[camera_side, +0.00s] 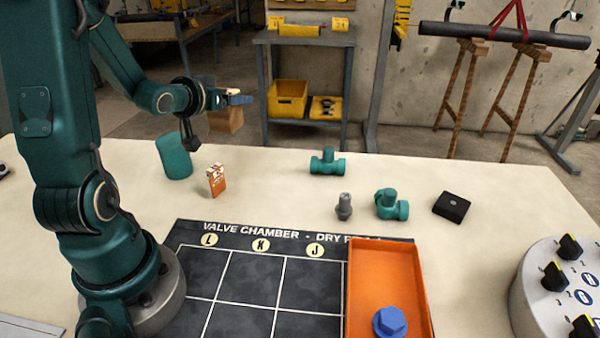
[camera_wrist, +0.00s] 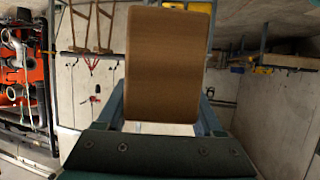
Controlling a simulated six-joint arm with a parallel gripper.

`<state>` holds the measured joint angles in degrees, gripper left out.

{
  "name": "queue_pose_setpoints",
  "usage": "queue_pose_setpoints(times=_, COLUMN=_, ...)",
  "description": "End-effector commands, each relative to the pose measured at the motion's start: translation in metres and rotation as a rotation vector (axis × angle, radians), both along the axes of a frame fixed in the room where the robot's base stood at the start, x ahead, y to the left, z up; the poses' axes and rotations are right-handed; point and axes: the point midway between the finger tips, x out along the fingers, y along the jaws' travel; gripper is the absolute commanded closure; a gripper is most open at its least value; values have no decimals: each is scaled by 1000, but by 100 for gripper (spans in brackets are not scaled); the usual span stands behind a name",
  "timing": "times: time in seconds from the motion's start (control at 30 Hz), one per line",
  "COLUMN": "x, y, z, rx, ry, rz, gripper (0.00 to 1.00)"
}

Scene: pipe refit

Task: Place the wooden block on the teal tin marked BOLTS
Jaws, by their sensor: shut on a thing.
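The wooden block (camera_side: 225,122) is held up in the air in my gripper (camera_side: 231,101). In the wrist view the block (camera_wrist: 168,65) fills the upper middle, between the two fingers of my gripper (camera_wrist: 163,112). A teal tin (camera_side: 173,158) stands on the pale table, below and to the left of the block in the side view. No BOLTS marking can be read on the side of it that shows. The block is clear of the tin and the table.
A small orange-and-white box (camera_side: 216,181) stands close to the tin's right. Teal pipe fittings (camera_side: 327,162), a grey fitting (camera_side: 344,206) and a black box (camera_side: 451,207) lie farther right. An orange tray (camera_side: 424,290) holding a blue bolt sits beside the dark marked board (camera_side: 250,285).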

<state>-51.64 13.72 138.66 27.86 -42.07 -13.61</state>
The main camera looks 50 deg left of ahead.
Motion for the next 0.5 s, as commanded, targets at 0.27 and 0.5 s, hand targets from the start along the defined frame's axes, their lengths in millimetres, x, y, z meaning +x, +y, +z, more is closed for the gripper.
queue_pose_setpoints(times=0.27, x=-19, y=52, z=39, rx=7, ry=-7, rz=234, gripper=94)
queue_pose_setpoints(times=0.5, x=-48, y=82, z=64, rx=2, ry=-3, rz=442, gripper=94)
